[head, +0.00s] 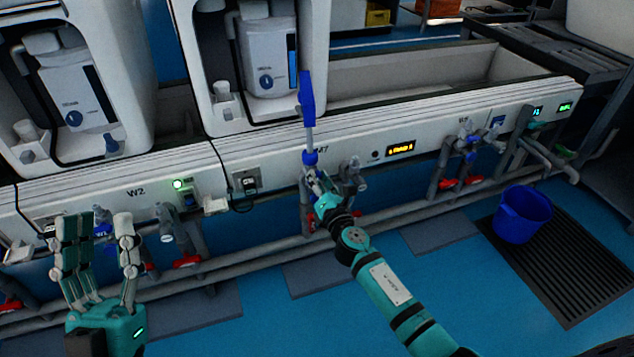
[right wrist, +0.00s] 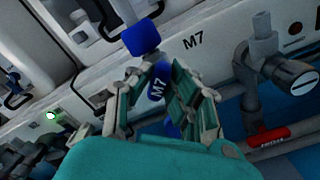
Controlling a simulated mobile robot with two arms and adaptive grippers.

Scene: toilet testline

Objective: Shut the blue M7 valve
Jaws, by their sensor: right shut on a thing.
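The blue M7 valve shows in the right wrist view as a blue handle (right wrist: 157,88) marked M7, with a blue block (right wrist: 140,38) above it. In the head view its blue part (head: 310,158) sits on the white bench front, below a grey stem. My right gripper (head: 318,183) is at this valve; in the right wrist view its fingers (right wrist: 163,98) are closed around the M7 handle from both sides. The fingers hide part of the handle. My left gripper (head: 100,240) is at the lower left, fingers raised and spread apart, empty.
Beside the M7 valve is a grey pipe with a red-handled valve (right wrist: 268,137). More red-handled valves (head: 461,184) line the bench front, above long grey pipes (head: 390,212). A blue bucket (head: 522,214) stands on a dark floor grate (head: 585,268). The blue floor between is open.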

